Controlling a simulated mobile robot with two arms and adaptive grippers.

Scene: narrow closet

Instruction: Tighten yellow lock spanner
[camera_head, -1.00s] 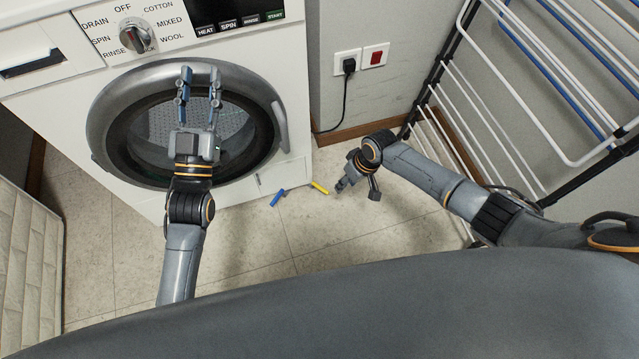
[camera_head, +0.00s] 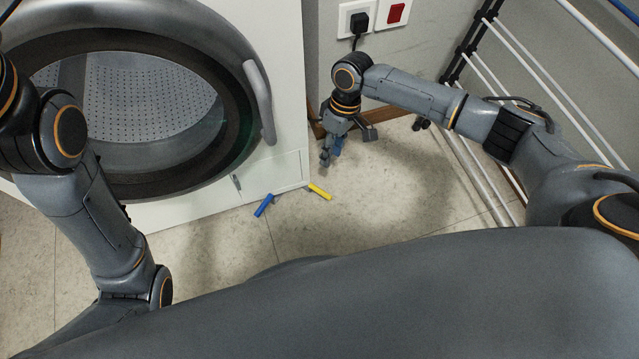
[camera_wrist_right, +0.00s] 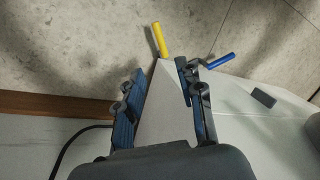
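A small yellow stick-like piece (camera_head: 320,191), which may be the yellow lock spanner, lies near the washing machine's lower right front corner. It also shows in the right wrist view (camera_wrist_right: 160,40), beyond the fingertips and clear of them. A similar blue piece (camera_head: 263,206) lies to its left; it is at the right in the wrist view (camera_wrist_right: 219,61). My right gripper (camera_head: 328,157) points down beside the machine, behind the yellow piece. In the wrist view its fingers (camera_wrist_right: 163,74) are apart with nothing held. My left gripper is outside the head view; only its arm shows at left.
The washing machine (camera_head: 288,100) fills the left, with a round door and handle (camera_head: 260,100). A small grey tab (camera_head: 236,184) sits on its lower panel. A drying rack (camera_head: 560,110) stands at right. A plugged black cable (camera_head: 356,38) hangs at the wall. Floor at centre is clear.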

